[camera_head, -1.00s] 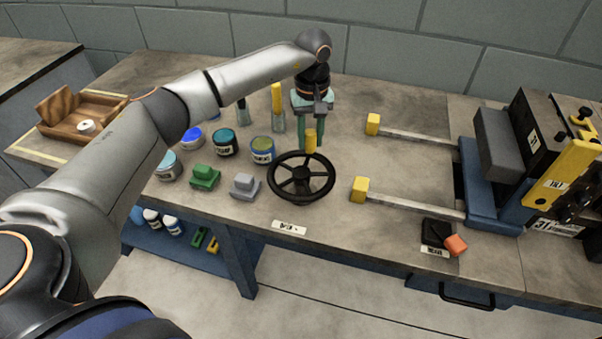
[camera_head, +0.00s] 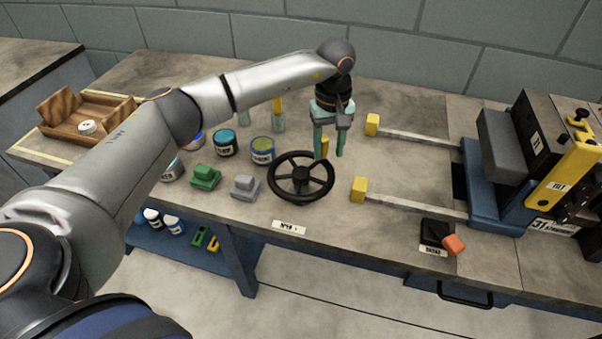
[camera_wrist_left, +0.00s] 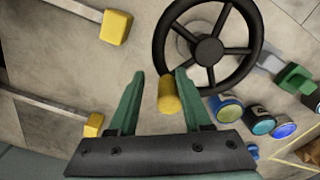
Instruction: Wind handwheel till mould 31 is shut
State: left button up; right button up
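The black handwheel (camera_head: 283,190) lies flat on the bench with its yellow knob (camera_head: 325,147) at the upper right of the rim. My left gripper (camera_head: 331,153) is above the rim, pointing down, with the knob between its green fingers. In the left wrist view the knob (camera_wrist_left: 169,96) is close to the right finger, and a gap shows on its left, so the fingers are open around it. Mould 31 (camera_head: 536,140) is at the right on a blue frame (camera_head: 482,185). A grey block (camera_head: 499,146) is at its left side. My right gripper is out of view.
Two rails with yellow end blocks (camera_head: 358,190) reach left from the frame towards the wheel. Paint tins (camera_head: 262,151), a green block (camera_head: 205,177) and a grey block (camera_head: 245,187) stand left of the wheel. A black pad (camera_head: 435,232) with an orange piece lies at the front edge.

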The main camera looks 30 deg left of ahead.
pick_arm(q)
jog(key=o, duration=0.4)
jog(key=shift+w+a, duration=0.15)
jog(key=shift+o, duration=0.4)
jog(key=shift+a, duration=0.1)
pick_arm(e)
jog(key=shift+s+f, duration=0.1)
pick_arm(q)
notch_tip(320, 180, up, 2)
jog(key=shift+r+p, duration=0.15)
jog(key=shift+p, duration=0.7)
jog(key=shift+r+p, duration=0.55)
jog(key=shift+r, duration=0.25)
notch_tip(320, 180, up, 4)
jog(key=p, duration=0.2)
jog(key=shift+r+p, duration=0.1)
jog(key=shift+p, duration=0.3)
jog(key=shift+r+p, duration=0.3)
jog(key=shift+r, duration=0.15)
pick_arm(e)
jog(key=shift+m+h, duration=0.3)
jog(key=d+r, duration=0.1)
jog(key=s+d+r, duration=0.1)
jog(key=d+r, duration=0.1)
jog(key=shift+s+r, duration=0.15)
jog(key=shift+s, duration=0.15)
